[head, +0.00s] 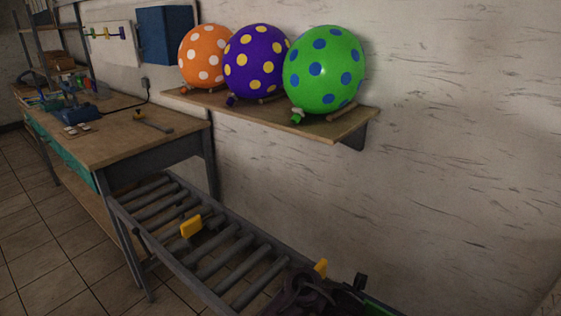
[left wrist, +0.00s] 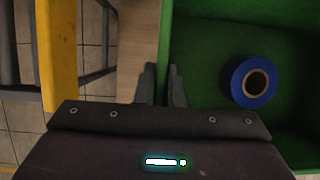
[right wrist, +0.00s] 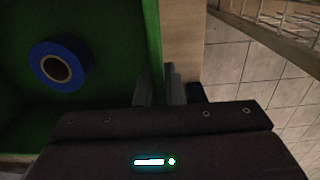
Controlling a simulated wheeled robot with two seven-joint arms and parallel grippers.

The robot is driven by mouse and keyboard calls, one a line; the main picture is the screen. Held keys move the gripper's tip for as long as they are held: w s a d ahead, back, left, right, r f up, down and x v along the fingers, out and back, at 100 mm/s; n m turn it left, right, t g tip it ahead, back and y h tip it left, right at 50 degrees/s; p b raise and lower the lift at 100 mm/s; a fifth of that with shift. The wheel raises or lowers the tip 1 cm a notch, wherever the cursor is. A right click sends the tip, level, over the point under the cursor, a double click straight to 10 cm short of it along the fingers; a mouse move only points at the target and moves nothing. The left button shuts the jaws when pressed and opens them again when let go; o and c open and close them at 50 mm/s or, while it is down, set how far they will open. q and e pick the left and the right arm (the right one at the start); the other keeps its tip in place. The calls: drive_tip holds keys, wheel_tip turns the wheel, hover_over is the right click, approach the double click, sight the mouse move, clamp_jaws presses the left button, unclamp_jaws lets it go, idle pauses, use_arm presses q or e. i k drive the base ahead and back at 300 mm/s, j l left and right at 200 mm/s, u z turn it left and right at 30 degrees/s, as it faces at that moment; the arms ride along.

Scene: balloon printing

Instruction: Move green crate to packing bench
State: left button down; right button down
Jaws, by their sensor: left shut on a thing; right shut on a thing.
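The green crate (left wrist: 205,32) shows in the left wrist view, with a blue tape roll (left wrist: 250,84) inside. My left gripper (left wrist: 162,88) is shut on one crate wall. The right wrist view shows the crate (right wrist: 105,30) and the same kind of blue roll (right wrist: 59,65) inside. My right gripper (right wrist: 158,88) is shut on another wall. In the head view only a sliver of the crate (head: 380,309) shows at the bottom edge, beside a dark arm part of mine. A wooden-topped workbench (head: 120,137) stands at left; I cannot tell whether it is the packing bench.
A roller conveyor (head: 215,252) with yellow tabs runs from the bench toward the bottom right. A wall shelf (head: 330,128) holds orange, purple and green dotted balloons. A wooden surface (left wrist: 138,40) lies beside the crate. Tiled floor (head: 40,235) is open at left.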

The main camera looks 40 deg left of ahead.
sight(103, 143)
drive_tip(key=k, duration=0.65)
drive_tip(key=k+u, duration=0.25)
drive_tip(key=u, duration=0.15)
drive_tip(key=k+j+u, duration=0.15)
drive_tip(key=k+u, duration=0.25)
drive_tip(key=i+u, duration=0.1)
drive_tip(key=u, duration=1.35)
drive_tip(key=i+u, duration=0.1)
drive_tip(key=u, duration=0.3)
drive_tip(key=i+u, duration=0.1)
drive_tip(key=u, duration=0.3)
drive_tip(key=l+u, duration=0.1)
drive_tip(key=u, duration=0.3)
drive_tip(key=i+l, duration=1.25)
drive_tip(key=i, duration=0.3)
drive_tip(key=i+l, duration=0.1)
drive_tip(key=i, duration=0.3)
drive_tip(key=i+l, duration=0.15)
drive_tip(key=i, duration=1.6)
drive_tip(key=i+j+z, duration=0.15)
drive_tip(key=i, duration=0.35)
drive_tip(key=i+j+z, duration=0.15)
drive_tip(key=i, duration=0.4)
drive_tip(key=l, duration=0.1)
